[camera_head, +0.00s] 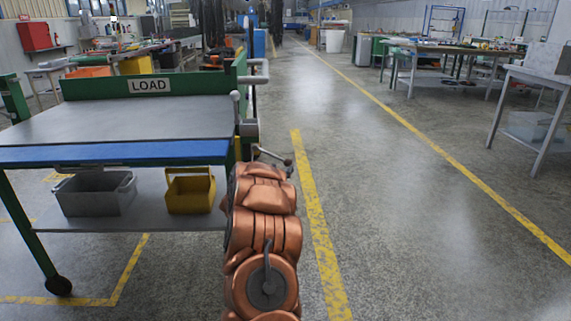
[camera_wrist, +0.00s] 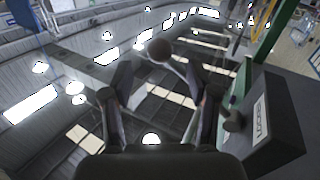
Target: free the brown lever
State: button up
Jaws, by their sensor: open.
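In the wrist view, a dark brown ball knob (camera_wrist: 160,49) on a thin rod, which looks like the brown lever, shows just beyond my fingertips. The rod runs down and right from the knob, partly behind the right finger. My gripper (camera_wrist: 160,78) is open, with one finger on each side below the knob and nothing between them. A dark grey box (camera_wrist: 285,110) with a lettered plate, apparently reading LOCKED, stands right of the fingers. A small dark knob (camera_wrist: 232,121) sits on its side. In the head view, my copper arm hides most of this spot.
A green-framed cart (camera_head: 130,118) marked LOAD stands left of my arm. A grey bin (camera_head: 95,193) and a yellow bin (camera_head: 190,192) sit on its lower shelf. A white bent pipe (camera_head: 258,79) projects from its right edge. The floor aisle to the right is clear.

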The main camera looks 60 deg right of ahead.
aim_at(286, 164)
jog(key=shift+w+d+b, duration=0.2)
jog(key=shift+d+b, duration=0.1)
jog(key=shift+d, duration=0.8)
jog(key=shift+w+d+b, duration=0.2)
jog(key=shift+d+b, duration=0.15)
jog(key=shift+d, duration=0.7)
jog(key=shift+w+d+b, duration=0.2)
jog(key=shift+d+b, duration=0.1)
jog(key=shift+d, duration=0.8)
jog(key=shift+c, duration=0.3)
grip_shut()
